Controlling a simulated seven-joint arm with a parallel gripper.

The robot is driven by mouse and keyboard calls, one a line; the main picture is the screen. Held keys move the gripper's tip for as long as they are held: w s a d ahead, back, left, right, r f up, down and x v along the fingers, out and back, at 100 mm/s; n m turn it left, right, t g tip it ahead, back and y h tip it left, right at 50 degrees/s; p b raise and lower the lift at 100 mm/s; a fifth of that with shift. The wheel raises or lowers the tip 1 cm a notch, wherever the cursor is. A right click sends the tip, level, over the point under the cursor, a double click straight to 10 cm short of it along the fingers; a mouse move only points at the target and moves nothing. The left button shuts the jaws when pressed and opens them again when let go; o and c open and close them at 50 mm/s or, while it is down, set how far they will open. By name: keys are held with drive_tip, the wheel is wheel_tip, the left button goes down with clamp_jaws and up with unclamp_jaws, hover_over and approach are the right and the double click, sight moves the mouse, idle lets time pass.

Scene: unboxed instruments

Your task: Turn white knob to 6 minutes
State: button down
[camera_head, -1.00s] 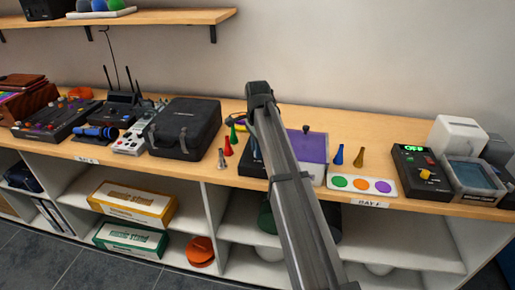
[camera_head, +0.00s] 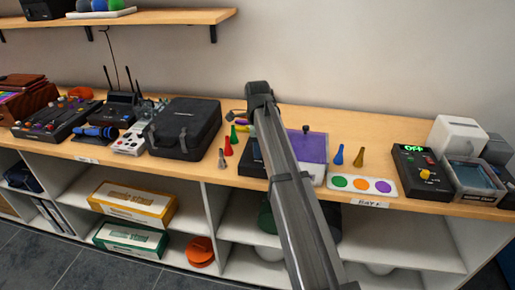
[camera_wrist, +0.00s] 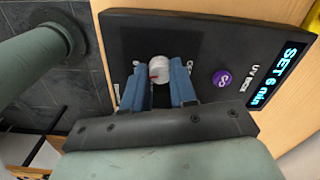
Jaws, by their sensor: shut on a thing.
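The white knob (camera_wrist: 159,68), with a small red mark, sits on the dark face of the UV box (camera_wrist: 207,48) in the wrist view. My gripper (camera_wrist: 160,80) has its two blue fingers on either side of the knob and is shut on it. The box's display (camera_wrist: 278,75) reads "SET 6 min". A purple round button (camera_wrist: 222,78) lies between knob and display. In the head view only a dark part of the box (camera_head: 250,160) shows; my arm hides the knob and fingers.
A black case (camera_head: 183,128) and several small coloured pieces, among them a red one (camera_head: 229,146), stand left of my arm. A purple-fronted box (camera_head: 313,148) and a card with coloured dots (camera_head: 362,185) are on the right. The bench's right part holds a device with a green display (camera_head: 414,149).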

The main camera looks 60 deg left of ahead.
drive_tip(key=c, duration=0.9)
unclamp_jaws()
wheel_tip(320, 180, up, 14)
drive_tip(key=shift+f, duration=0.1)
idle(0.3)
